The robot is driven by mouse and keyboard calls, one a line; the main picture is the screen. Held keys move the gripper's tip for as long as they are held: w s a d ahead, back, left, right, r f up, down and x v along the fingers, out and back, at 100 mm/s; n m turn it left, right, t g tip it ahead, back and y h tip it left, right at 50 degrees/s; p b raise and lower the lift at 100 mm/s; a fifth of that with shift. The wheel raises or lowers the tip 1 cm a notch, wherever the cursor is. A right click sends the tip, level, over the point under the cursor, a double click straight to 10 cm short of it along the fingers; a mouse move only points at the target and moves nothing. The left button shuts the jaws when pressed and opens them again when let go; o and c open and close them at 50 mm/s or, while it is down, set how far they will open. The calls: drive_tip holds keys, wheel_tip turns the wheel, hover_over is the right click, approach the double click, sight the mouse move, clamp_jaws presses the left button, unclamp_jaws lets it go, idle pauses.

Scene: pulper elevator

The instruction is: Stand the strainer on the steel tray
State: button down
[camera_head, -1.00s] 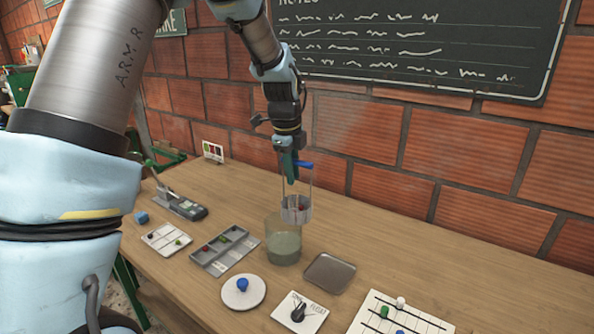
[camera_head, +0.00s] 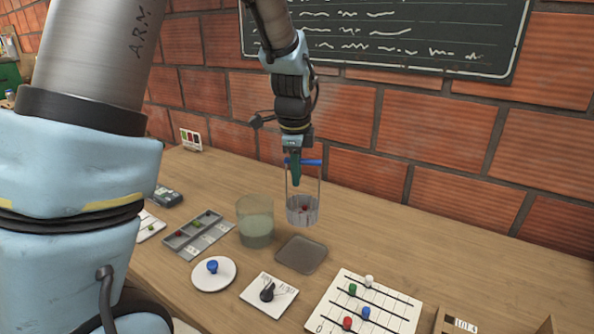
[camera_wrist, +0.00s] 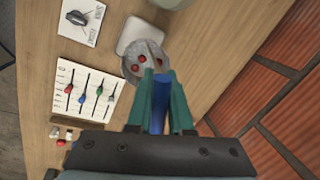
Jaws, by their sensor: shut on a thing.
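The strainer (camera_head: 302,211) is a grey perforated cup on a tall wire frame with a blue handle bar (camera_head: 311,162). My gripper (camera_head: 295,178) is shut on the blue handle, and the strainer hangs upright in the air. In the wrist view the cup (camera_wrist: 141,62) holds several red berries, below my gripper (camera_wrist: 160,80). The steel tray (camera_head: 301,254) is a flat, empty rounded square on the table; in the head view it lies below and in front of the strainer. In the wrist view the tray (camera_wrist: 138,32) is partly hidden by the cup.
A glass jar of cloudy liquid (camera_head: 255,222) stands left of the tray. A white dish with a blue knob (camera_head: 213,268), a dial plate (camera_head: 268,292) and a slider board (camera_head: 366,302) lie nearer. A grey compartment tray (camera_head: 198,235) is left. The brick wall stands behind.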

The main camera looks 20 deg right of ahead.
drive_tip(key=shift+f+b, duration=4.3)
drive_tip(key=shift+f, duration=1.9)
drive_tip(key=c, duration=0.7)
unclamp_jaws()
drive_tip(key=shift+c, duration=0.2)
drive_tip(key=shift+r, duration=0.1)
wheel_tip(320, 180, up, 10)
drive_tip(key=s+a+b, duration=0.1)
drive_tip(key=shift+s+r, duration=0.2)
drive_tip(key=shift+s, duration=0.2)
drive_tip(key=shift+a, duration=0.1)
